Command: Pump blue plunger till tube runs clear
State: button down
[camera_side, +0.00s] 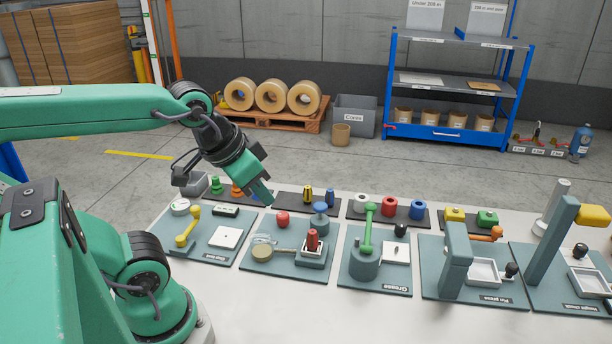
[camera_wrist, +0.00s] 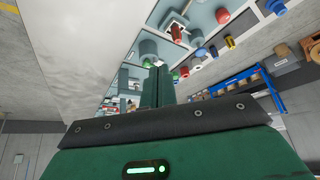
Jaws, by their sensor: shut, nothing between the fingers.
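The blue plunger (camera_side: 320,208) is a round blue knob on a grey-blue cylinder at the back right of the second teal board (camera_side: 290,275). A small pale, clear-looking part (camera_side: 263,240) lies on the left of that board; I cannot tell if it is the tube, nor its contents. My gripper (camera_side: 267,198) is shut and empty, above and left of the plunger in the side view, apart from it. In the wrist view the green fingers (camera_wrist: 156,87) are together. Blue things show there too, but I cannot tell which is the plunger.
The same board carries a red knob (camera_side: 282,219) and a red-handled part (camera_side: 312,240). A yellow lever (camera_side: 187,228) stands on the left board, and a tall green lever (camera_side: 369,228) on the right one. Bare white table (camera_side: 310,310) lies in front.

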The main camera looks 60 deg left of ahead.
jog(key=shift+w+r, duration=0.15)
jog(key=shift+w, duration=0.05)
jog(key=m+g+h, duration=0.2)
jog(key=m+g, duration=0.3)
jog(key=g, duration=0.8)
send_over(323, 204)
jog(key=shift+a+f, duration=0.1)
jog(key=shift+f, duration=2.6)
jog(key=shift+s+f, duration=0.1)
jog(key=shift+f, duration=0.05)
jog(key=shift+f, duration=4.25)
jog(key=shift+f, duration=0.6)
